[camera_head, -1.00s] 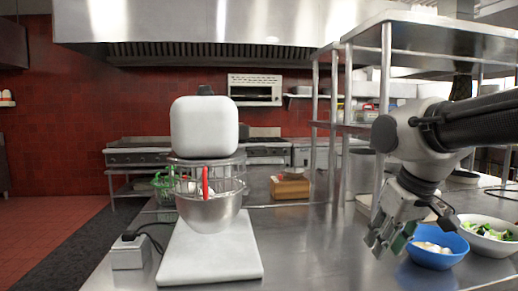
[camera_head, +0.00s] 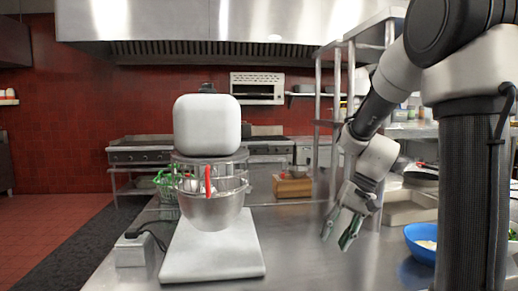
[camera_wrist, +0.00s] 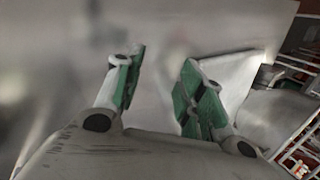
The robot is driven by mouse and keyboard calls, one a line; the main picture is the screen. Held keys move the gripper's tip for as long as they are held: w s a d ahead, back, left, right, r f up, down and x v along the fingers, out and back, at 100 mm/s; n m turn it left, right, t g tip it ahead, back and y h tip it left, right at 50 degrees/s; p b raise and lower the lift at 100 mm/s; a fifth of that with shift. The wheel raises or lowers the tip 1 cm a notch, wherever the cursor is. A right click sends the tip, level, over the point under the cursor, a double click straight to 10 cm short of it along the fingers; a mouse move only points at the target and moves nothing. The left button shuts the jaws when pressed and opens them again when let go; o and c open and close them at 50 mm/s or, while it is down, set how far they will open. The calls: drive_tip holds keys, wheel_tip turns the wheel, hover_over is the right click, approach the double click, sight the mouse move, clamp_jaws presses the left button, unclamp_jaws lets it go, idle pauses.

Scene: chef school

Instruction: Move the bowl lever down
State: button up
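The white stand mixer (camera_head: 207,124) stands on the steel counter left of the middle in the head view. Its steel bowl (camera_head: 211,212) sits under the head with a wire guard (camera_head: 232,178) around the top. A red lever (camera_head: 208,181) stands upright at the front of the guard. My gripper (camera_head: 340,240) is to the right of the mixer, pointing down over the counter, apart from it and empty. In the wrist view my gripper (camera_wrist: 158,80) has its green-padded fingers spread. The mixer's white base (camera_wrist: 215,75) shows beyond them, with the bowl (camera_wrist: 275,122) at the right.
A blue bowl (camera_head: 421,238) stands at the right, partly hidden by my arm. A wooden box (camera_head: 292,187) is further back. A grey box (camera_head: 131,250) with a cable is left of the mixer. The counter between mixer and gripper is clear.

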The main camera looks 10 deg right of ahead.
drive_tip(key=w+a+f+t+y, duration=0.1)
drive_tip(key=w+a+y, duration=0.25)
drive_tip(key=w, duration=0.75)
drive_tip(key=n+t+y, duration=0.6)
drive_tip(key=t+y, duration=0.1)
drive_tip(key=y, duration=0.3)
approach(259, 147)
drive_tip(key=w+a, duration=0.2)
drive_tip(key=x, duration=0.7)
drive_tip(key=shift+w+a+r, duration=0.1)
drive_tip(key=shift+a+r, duration=0.1)
drive_tip(key=shift+a, duration=0.05)
clamp_jaws()
